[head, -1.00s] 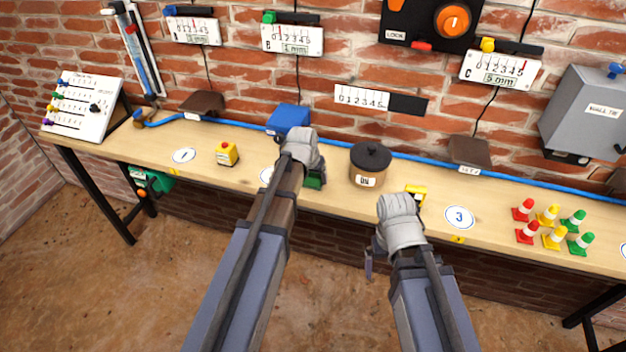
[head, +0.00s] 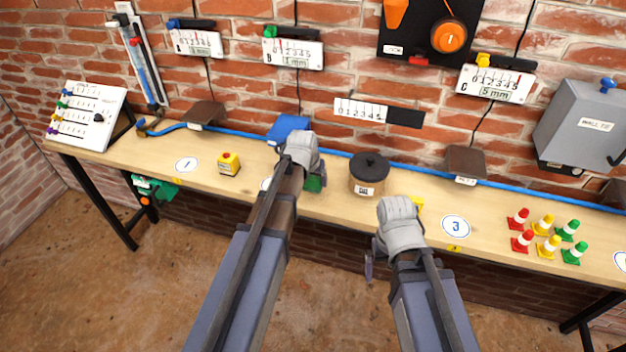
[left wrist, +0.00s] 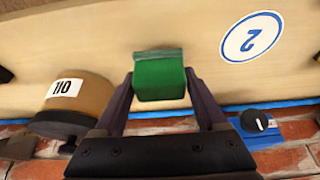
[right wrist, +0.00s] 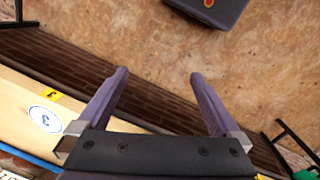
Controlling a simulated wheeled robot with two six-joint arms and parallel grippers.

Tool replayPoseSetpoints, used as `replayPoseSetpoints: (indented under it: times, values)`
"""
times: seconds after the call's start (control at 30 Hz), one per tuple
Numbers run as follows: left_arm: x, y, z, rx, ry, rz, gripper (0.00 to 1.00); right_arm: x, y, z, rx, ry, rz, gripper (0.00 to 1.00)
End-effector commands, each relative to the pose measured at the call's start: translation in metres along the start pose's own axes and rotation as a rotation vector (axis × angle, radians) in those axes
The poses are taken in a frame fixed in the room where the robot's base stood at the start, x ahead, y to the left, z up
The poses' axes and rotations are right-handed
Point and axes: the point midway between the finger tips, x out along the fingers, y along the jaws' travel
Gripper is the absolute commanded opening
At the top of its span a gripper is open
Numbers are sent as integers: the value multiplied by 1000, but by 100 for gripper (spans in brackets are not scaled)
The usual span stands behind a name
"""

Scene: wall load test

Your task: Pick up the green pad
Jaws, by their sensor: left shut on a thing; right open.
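The green pad (left wrist: 160,77) is a small green block between the fingers of my left gripper (left wrist: 165,82) in the left wrist view. My left gripper is shut on it; whether the pad touches the bench cannot be told. In the head view the pad (head: 314,183) shows just right of the left gripper (head: 308,178), mostly hidden behind it. My right gripper (right wrist: 158,85) is open and empty, past the front edge of the bench, over the floor in the right wrist view.
A brown pot with a black lid (head: 369,174) stands right of the pad. A yellow block (head: 229,164) stands left. Several small cones (head: 543,236) stand at the right. A blue hose (head: 420,168) runs along the back. The disc marked 3 (head: 455,227) is clear.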

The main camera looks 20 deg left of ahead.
Motion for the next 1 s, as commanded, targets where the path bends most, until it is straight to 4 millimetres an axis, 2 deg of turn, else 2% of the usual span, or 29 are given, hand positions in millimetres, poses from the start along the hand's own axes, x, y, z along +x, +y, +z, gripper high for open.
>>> replayPoseSetpoints:
  times: [0.03, 0.1, 0.3, 0.4, 0.83, 0.87, 1.0]
  values:
    - [-15, 0, -6, 0, 0, 0, 6, -16, 2, 1, 0, 0, 0, 100]
    - [-25, 0, -10, 0, 0, 0, 6, -27, 3, 2, 0, 0, 0, 100]
    - [-53, 0, -22, 0, 0, 0, 6, -57, 5, 3, 0, 0, 0, 100]
    - [-61, 0, -25, 0, 0, 0, 6, -66, 6, 4, 0, 0, 0, 100]
    - [-63, 0, -26, 0, 0, 0, 6, -68, 6, 4, 0, 0, 0, 100]
    - [-63, 0, -26, 0, 0, 0, 6, -68, 6, 4, 0, 0, 0, 99]
    - [-63, 0, -26, 0, 0, 0, 6, -68, 6, 4, 0, 0, 0, 83]
